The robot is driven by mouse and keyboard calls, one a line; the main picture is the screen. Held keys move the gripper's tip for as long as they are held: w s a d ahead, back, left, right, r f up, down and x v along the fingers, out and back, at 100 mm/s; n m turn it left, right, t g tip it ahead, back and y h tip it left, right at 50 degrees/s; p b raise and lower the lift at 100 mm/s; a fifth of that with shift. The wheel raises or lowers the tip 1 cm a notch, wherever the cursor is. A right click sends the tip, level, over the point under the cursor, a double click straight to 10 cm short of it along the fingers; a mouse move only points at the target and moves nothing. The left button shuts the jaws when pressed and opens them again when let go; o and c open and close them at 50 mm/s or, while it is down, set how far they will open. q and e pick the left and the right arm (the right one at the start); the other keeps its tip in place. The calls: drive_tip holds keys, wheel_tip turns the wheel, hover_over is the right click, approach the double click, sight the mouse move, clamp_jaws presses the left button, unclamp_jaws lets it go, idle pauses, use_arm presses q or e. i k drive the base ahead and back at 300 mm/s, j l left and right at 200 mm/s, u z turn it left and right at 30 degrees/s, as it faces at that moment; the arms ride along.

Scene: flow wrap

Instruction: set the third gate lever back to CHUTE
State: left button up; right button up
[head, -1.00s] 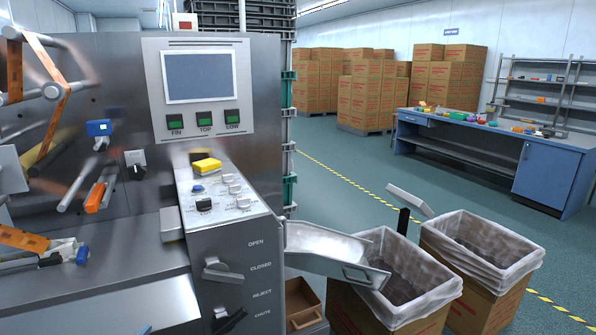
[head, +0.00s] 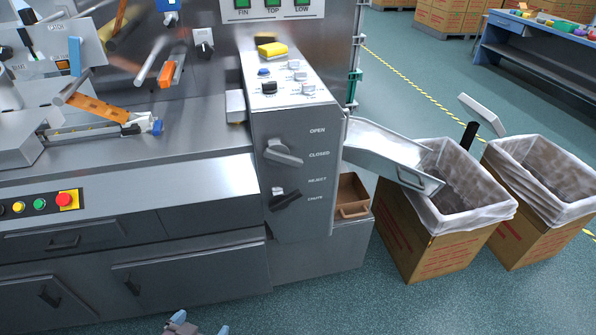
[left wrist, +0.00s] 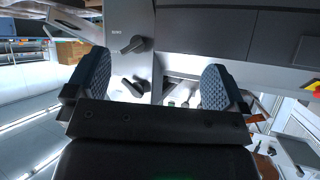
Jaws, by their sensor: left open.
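The control box (head: 300,140) on the machine carries a grey lever (head: 283,153) beside the OPEN and CLOSED labels. Below it a black lever (head: 285,199) sits beside REJECT and CHUTE, its handle slanted; I cannot tell which label it is set to. No third lever is clear in the head view. Two dark levers also show in the left wrist view, an upper one (left wrist: 133,44) and a lower one (left wrist: 132,88). My left gripper (head: 200,326) shows only its tips at the bottom edge, apart from the levers. In the left wrist view its fingers (left wrist: 155,83) are spread and empty.
A metal chute (head: 390,155) slopes from the box towards a lined carton (head: 435,245), with another lined carton (head: 535,225) beside it. A brown tray (head: 353,197) sits under the chute. A red stop button (head: 67,199) is on the machine front. Floor in front is clear.

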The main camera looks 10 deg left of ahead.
sight(278, 202)
drive_tip(key=i+l+u, duration=0.1)
drive_tip(key=u, duration=0.35)
drive_tip(key=i+l+u, duration=0.1)
drive_tip(key=u, duration=0.35)
drive_tip(key=i+l+u, duration=0.1)
drive_tip(key=l+u, duration=0.15)
drive_tip(key=l, duration=0.15)
drive_tip(key=i+l+u, duration=0.2)
drive_tip(key=l, duration=0.2)
drive_tip(key=i+l+u, duration=0.1)
drive_tip(key=l, duration=1.45)
drive_tip(key=i+j+u, duration=0.05)
drive_tip(key=i, duration=0.05)
